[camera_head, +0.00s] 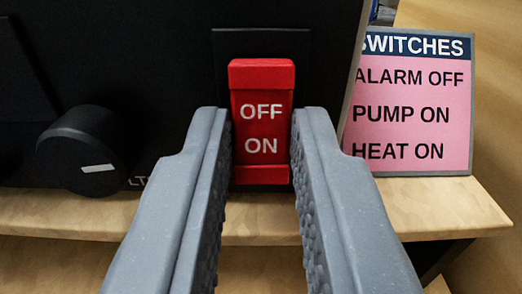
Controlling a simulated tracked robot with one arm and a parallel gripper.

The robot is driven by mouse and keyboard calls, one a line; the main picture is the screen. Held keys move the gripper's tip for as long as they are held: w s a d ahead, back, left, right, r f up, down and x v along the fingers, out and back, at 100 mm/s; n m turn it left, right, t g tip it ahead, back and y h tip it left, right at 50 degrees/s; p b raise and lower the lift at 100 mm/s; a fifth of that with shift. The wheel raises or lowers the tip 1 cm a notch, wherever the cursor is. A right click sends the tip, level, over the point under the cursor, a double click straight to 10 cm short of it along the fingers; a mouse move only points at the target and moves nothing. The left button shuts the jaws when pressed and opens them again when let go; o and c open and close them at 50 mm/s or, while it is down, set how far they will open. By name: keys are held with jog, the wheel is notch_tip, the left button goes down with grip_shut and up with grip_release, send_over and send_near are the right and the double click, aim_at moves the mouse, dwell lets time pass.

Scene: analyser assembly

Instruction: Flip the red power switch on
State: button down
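The red power switch (262,121) is mounted on the front of a black device, in the middle of the view. It bears the white words OFF above and ON below. Its top edge looks raised like a ledge, and a lower red ledge shows at the bottom. My gripper (261,125) is open, with one grey finger on each side of the switch's lower half. Whether the fingers touch the switch I cannot tell. Nothing is held between them.
The black device (165,60) has a round black knob (82,150) with a white mark at left. A pink sign (410,125) headed SWITCHES reads ALARM OFF, PUMP ON, HEAT ON and stands at right. A wooden shelf (440,212) runs below the device.

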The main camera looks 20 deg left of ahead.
jog(key=shift+f, duration=0.1)
jog(key=shift+f+t+b, duration=0.2)
jog(key=shift+t+b, duration=0.15)
jog(key=shift+t, duration=0.15)
jog(key=shift+f+t+y, duration=0.15)
jog(key=shift+t+y, duration=0.25)
jog(key=shift+t, duration=0.3)
jog(key=c, duration=1.3)
grip_release()
